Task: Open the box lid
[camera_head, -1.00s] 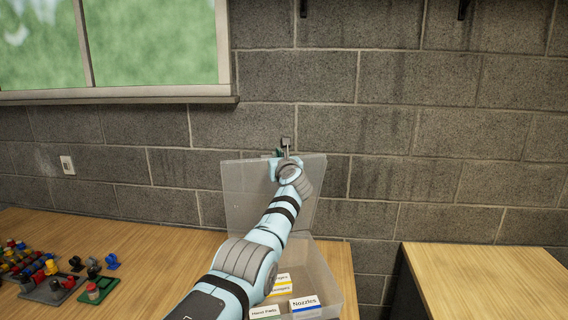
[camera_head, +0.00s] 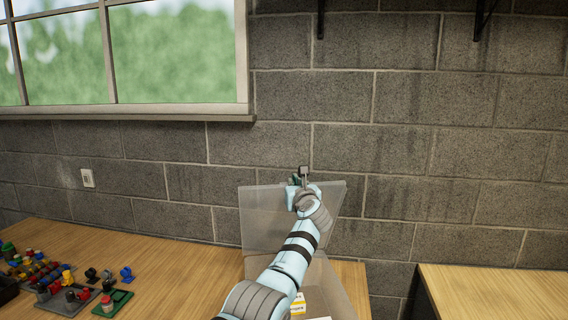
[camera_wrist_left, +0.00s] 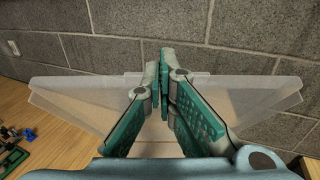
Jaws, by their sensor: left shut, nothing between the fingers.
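The clear box (camera_head: 335,288) stands at the right end of the wooden table, its lower part cut off by the bottom edge of the head view. Its translucent lid (camera_head: 260,215) is raised, standing up at the back of the box near the wall. My left gripper (camera_head: 301,180) is at the middle of the lid's upper edge, fingers shut and empty. In the left wrist view the shut fingers (camera_wrist_left: 164,80) are in front of the lid (camera_wrist_left: 80,92), which spreads out on both sides. I cannot tell whether they touch it. My right gripper is not in view.
A block wall (camera_head: 400,150) with a window stands close behind the lid. Several small coloured parts (camera_head: 60,285) lie on the table (camera_head: 180,265) at the left. A second wooden surface (camera_head: 500,290) is at the right, across a gap.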

